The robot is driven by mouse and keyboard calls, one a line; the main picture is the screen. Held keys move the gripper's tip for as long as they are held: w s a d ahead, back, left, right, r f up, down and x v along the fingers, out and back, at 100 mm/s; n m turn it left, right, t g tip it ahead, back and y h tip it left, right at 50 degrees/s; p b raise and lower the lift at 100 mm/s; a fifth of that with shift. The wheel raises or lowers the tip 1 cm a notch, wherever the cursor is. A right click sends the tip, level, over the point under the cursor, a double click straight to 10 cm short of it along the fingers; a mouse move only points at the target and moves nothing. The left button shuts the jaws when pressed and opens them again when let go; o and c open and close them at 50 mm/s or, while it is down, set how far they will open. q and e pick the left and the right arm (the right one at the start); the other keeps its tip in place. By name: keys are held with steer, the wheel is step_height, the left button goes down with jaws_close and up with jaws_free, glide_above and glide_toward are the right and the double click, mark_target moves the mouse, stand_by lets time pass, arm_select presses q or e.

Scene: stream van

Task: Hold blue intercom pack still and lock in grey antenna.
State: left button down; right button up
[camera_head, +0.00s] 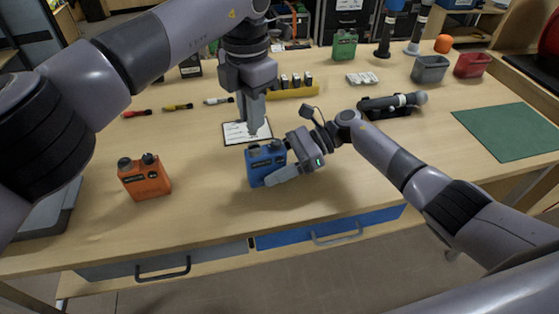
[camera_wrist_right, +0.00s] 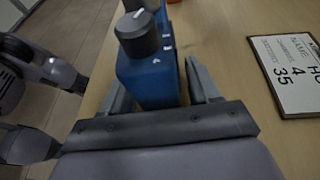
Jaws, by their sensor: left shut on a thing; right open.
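The blue intercom pack (camera_head: 259,170) stands upright on the table in front of a white labelled sheet. My right gripper (camera_head: 280,172) is open, with a finger on either side of the pack; the fingers show in the right wrist view (camera_wrist_right: 162,85). My left gripper (camera_head: 252,115) points down above and just behind the pack. It is shut on a slim grey thing, seemingly the grey antenna, hard to tell from the grey fingers. This stays apart from the pack's top.
An orange pack (camera_head: 145,178) stands left and a green pack (camera_head: 344,46) at the back. The white sheet (camera_head: 240,131) lies behind the blue pack. A microphone (camera_head: 392,102) rests on a dark holder at right. A green mat (camera_head: 510,131) is further right. The front table edge is clear.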

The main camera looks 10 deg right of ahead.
steer(key=c, duration=0.9)
arm_select(q)
steer(key=shift+f, duration=0.1)
steer(key=shift+f, duration=1)
arm_select(e)
steer(key=o, duration=0.3)
steer(key=c, duration=0.4)
